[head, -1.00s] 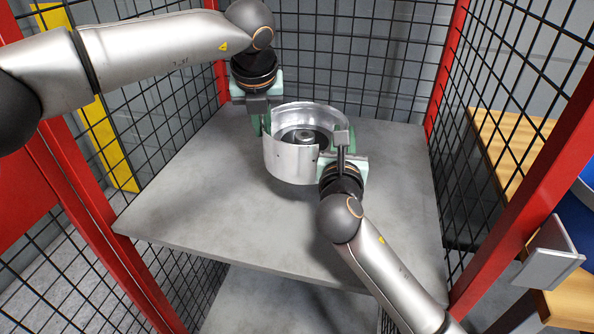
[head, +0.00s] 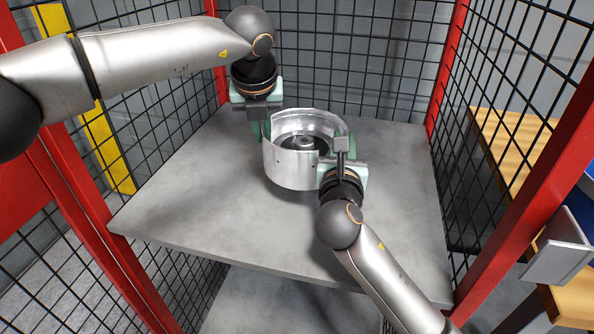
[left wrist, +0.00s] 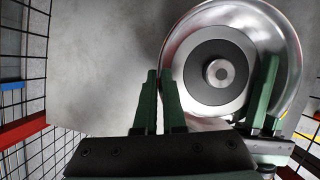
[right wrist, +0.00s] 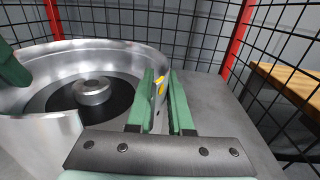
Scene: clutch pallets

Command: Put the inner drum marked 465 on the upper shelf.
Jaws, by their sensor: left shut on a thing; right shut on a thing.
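The inner drum (head: 290,165) is a shiny metal ring-walled drum with a dark inside and a central hub. It is upright over the rear middle of the grey upper shelf (head: 210,200). I cannot tell whether its base touches the shelf, and no number is readable. My left gripper (head: 262,122) is shut on the drum's wall at its left side; its fingers also show in the left wrist view (left wrist: 160,100). My right gripper (head: 341,150) is shut on the wall at the right front. In the right wrist view (right wrist: 166,100) the wall passes between its fingers.
Black mesh panels (head: 340,50) and red posts (head: 445,70) enclose the shelf at the back and sides. A lower grey shelf (head: 280,305) lies below. A wooden surface (head: 510,150) is outside on the right. The shelf's front and left are clear.

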